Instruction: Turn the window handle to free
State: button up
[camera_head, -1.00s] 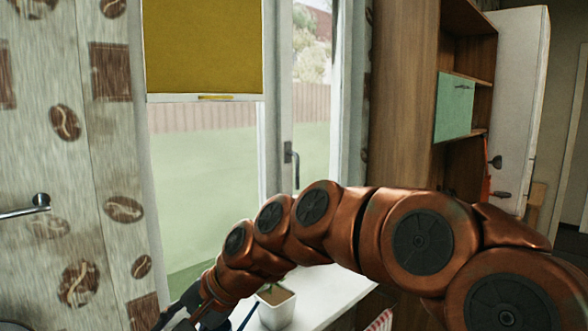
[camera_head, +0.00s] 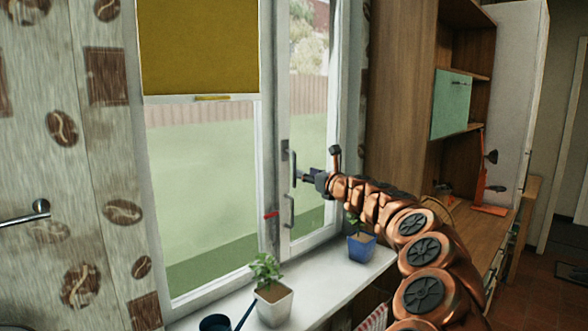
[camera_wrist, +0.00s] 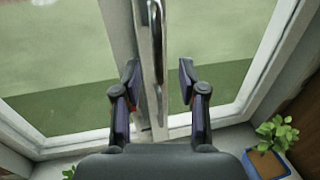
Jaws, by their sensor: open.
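The window handle (camera_head: 292,165) is a dark upright lever on the white sash of the window. In the head view my gripper (camera_head: 302,175) is at the height of this handle, close to its right side. In the wrist view a vertical grey handle bar (camera_wrist: 157,40) runs down the frame between my two fingers. My gripper (camera_wrist: 158,74) is open, with one finger on each side of the bar and visible gaps. Whether the fingers have depth overlap with the handle, I cannot tell.
A second grey handle (camera_head: 289,212) is lower on the sash. A plant in a white pot (camera_head: 273,305) and one in a blue pot (camera_head: 361,248) stand on the sill (camera_head: 330,275). A yellow blind (camera_head: 200,45) covers the upper left pane. Wooden shelves stand at right.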

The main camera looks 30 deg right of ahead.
aim_at(294, 169)
jog(key=shift+w+a+p, duration=0.15)
jog(key=shift+w+p, duration=0.4)
jog(key=shift+w, duration=1.35)
jog(key=shift+w+a+p, duration=0.1)
jog(key=shift+w+p, duration=0.45)
jog(key=shift+w, duration=1.3)
grip_shut()
